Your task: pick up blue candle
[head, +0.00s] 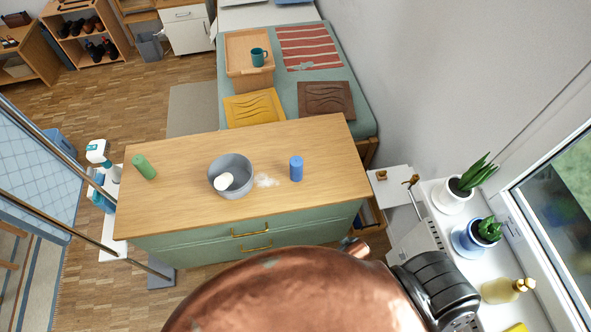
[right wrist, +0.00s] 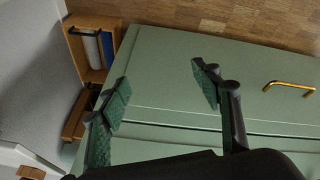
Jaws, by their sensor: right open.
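The blue candle (head: 296,168) stands upright on the wooden top of the green dresser (head: 325,137), right of the middle in the head view. It stands free, apart from other things. My right gripper (right wrist: 160,90) shows in the right wrist view, with its two padded fingers spread wide apart and nothing between them. Behind the fingers is the plain green front of the dresser (right wrist: 165,60); the candle is not in that view. I cannot make out the right gripper in the head view. My left gripper is not in view.
A grey bowl (head: 240,188) with a white object in it stands left of the candle, with a small white patch (head: 266,180) between them. Gold handles (right wrist: 289,86) project from the dresser front. A wall (head: 440,80) rises to the right.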

